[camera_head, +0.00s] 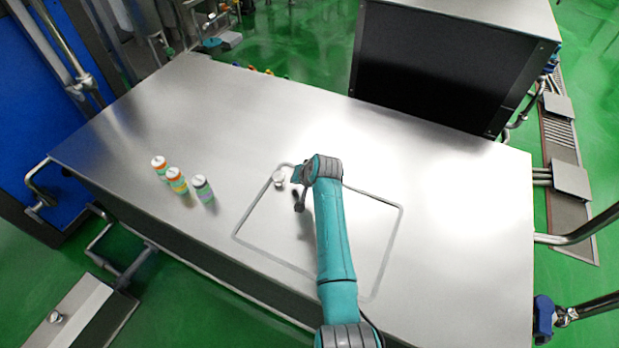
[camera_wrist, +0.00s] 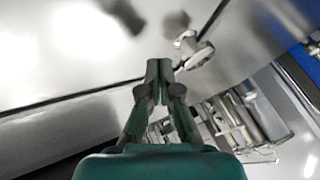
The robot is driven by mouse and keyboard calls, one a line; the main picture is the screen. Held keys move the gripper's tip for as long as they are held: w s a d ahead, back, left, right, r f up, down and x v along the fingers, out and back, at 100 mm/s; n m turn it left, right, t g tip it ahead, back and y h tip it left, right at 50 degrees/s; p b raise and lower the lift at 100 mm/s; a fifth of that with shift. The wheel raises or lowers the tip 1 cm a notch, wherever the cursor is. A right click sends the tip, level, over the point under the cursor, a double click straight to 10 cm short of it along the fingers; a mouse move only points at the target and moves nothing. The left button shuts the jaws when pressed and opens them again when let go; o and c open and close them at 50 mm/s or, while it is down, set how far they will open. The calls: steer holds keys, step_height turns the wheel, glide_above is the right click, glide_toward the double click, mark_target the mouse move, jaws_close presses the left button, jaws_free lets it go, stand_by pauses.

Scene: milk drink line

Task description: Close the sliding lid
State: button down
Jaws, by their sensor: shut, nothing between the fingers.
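The lid (camera_head: 272,227) looks like a flat metal panel inside a dark rounded outline in the steel table top. I cannot tell from the outline whether it is fully shut. A round metal knob (camera_head: 279,177) stands at its upper left corner. In the wrist view the knob (camera_wrist: 195,48) is to the right of my fingertips, apart from them. My gripper (camera_head: 299,207) hangs over the panel, just right of and below the knob in the head view. Its fingers (camera_wrist: 160,65) are together and empty in the wrist view. My arm hides the panel's right-middle part.
A large black-fronted box (camera_head: 430,70) stands at the back. The table is clear around the panel. Another knob (camera_head: 56,316) sits on a lower metal surface at lower left.

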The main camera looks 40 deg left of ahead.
steer(key=shift+w+d, duration=0.25)
steer(key=shift+d, duration=0.2)
steer(key=shift+w+d, duration=0.2)
steer(key=shift+d, duration=0.25)
steer(key=v, duration=1)
steer(key=shift+s+a, duration=0.1)
